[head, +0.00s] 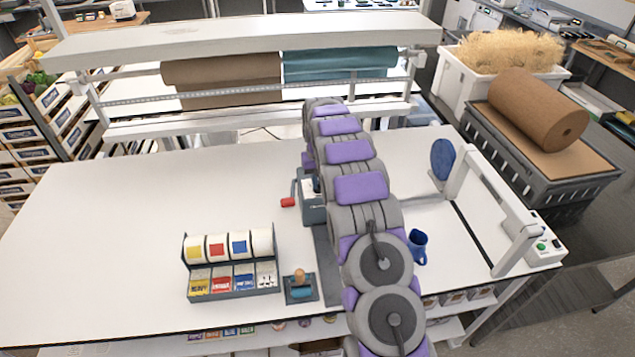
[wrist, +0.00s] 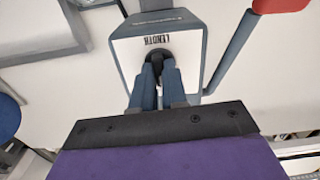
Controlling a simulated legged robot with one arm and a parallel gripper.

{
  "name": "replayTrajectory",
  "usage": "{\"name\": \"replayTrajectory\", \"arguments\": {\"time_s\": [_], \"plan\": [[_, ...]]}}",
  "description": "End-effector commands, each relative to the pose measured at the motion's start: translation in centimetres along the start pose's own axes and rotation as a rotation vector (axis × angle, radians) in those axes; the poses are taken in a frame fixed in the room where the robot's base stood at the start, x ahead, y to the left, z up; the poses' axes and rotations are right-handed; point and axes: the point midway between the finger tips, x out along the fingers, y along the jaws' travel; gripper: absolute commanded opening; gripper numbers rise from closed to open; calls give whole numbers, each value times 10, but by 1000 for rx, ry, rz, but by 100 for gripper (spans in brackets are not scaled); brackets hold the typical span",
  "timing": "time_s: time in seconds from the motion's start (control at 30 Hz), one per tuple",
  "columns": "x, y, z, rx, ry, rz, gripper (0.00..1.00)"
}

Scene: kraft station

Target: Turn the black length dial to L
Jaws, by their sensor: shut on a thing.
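The black length dial (wrist: 157,55) is on the white face of a grey-blue machine (wrist: 185,48), under a label that reads LENGTH upside down. My gripper (wrist: 157,70) is shut on the dial, with one finger on each side of it. The fingers hide much of the dial, and I cannot tell which mark it points to. In the head view the machine (head: 309,207) stands on the white table, partly hidden by my arm. The dial and fingertips cannot be made out there.
A crank arm with a red handle (head: 288,202) sticks out from the machine's left side; the handle is at the wrist view's top right (wrist: 280,5). The table's left is clear.

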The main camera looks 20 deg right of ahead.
Motion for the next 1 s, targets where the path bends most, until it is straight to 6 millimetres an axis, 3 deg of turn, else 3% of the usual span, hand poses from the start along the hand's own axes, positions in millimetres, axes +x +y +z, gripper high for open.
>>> {"name": "replayTrajectory", "arguments": {"time_s": [0.6,1.0], "plan": [[1,-1,0,568,-2,1,0],[1,-1,0,803,-3,1,0]]}}
